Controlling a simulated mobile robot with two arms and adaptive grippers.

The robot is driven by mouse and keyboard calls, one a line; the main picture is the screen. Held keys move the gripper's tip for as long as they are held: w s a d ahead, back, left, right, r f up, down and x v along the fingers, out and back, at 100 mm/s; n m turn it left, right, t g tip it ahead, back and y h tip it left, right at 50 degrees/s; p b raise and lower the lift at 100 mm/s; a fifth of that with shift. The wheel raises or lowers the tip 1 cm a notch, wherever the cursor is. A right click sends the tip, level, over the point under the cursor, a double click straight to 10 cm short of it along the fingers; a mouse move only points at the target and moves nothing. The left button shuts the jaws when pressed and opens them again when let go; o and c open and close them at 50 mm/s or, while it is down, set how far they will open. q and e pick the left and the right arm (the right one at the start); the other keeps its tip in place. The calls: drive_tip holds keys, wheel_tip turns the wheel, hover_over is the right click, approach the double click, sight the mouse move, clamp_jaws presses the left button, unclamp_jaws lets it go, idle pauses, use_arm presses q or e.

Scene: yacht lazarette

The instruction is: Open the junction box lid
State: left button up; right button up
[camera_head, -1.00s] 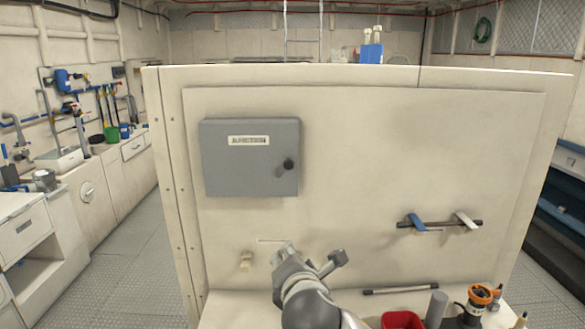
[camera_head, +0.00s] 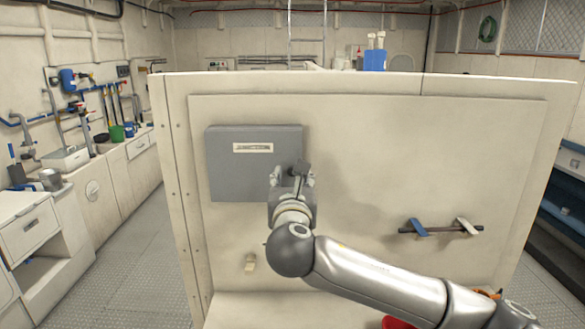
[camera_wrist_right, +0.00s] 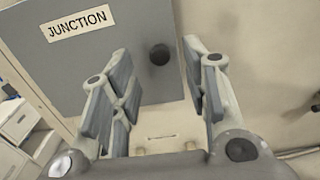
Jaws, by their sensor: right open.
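The grey junction box (camera_head: 235,180) is mounted on the upright cream panel, with its lid closed flat. Its label (camera_head: 253,148) is on the upper part of the lid and reads "JUNCTION" in the right wrist view (camera_wrist_right: 80,23). A round black knob (camera_wrist_right: 159,54) is on the lid near its right edge. My right gripper (camera_head: 293,177) is in front of the lid's right side. Its fingers are open, and in the right wrist view the knob shows between and beyond the fingertips, apparently untouched. My left gripper is not in view.
The cream panel (camera_head: 370,150) around the box is mostly bare. A bar with blue and white clips (camera_head: 440,229) is on the panel at lower right. A small beige fitting (camera_head: 250,262) is below the box. A red container (camera_head: 396,322) is partly hidden by my arm.

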drive_tip(key=shift+w+p, duration=0.5)
drive_tip(key=shift+w, duration=1.5)
clamp_jaws()
